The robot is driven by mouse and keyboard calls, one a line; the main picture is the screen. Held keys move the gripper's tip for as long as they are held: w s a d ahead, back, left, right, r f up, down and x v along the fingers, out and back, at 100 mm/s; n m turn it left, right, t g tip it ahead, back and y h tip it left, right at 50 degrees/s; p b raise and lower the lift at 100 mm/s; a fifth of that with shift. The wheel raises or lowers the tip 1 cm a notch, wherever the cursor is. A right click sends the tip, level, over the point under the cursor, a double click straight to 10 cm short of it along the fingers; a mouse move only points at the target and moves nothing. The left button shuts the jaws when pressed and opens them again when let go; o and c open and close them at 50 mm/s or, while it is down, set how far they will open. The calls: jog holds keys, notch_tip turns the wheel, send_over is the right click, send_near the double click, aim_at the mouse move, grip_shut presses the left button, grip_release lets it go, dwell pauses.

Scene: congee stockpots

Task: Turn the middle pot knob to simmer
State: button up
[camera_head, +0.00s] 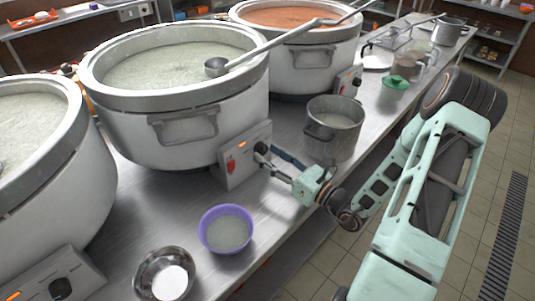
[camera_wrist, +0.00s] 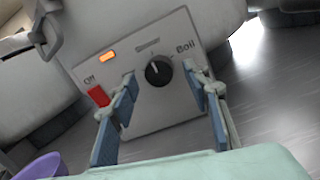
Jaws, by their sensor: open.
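The middle pot (camera_head: 180,90) is a large steel stockpot of pale congee with a ladle across its rim. Its control box (camera_head: 244,155) faces my arm. In the wrist view the box's plate (camera_wrist: 150,112) carries a round black knob (camera_wrist: 158,71), an orange light, a red switch, and the words "Off" at left and "Boil" at right. A pale line on the knob points up. My gripper (camera_wrist: 166,93) is open, its blue-padded fingers on either side of the knob and apart from it. In the head view my gripper (camera_head: 272,158) is at the box and partly covers the knob.
A purple bowl (camera_head: 226,229) and a steel bowl (camera_head: 165,275) stand on the counter in front of the pots. A small grey pot (camera_head: 333,127) stands right of the control box, close to my gripper. Other large stockpots flank the middle one.

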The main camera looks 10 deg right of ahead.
jog(key=v, duration=1.1)
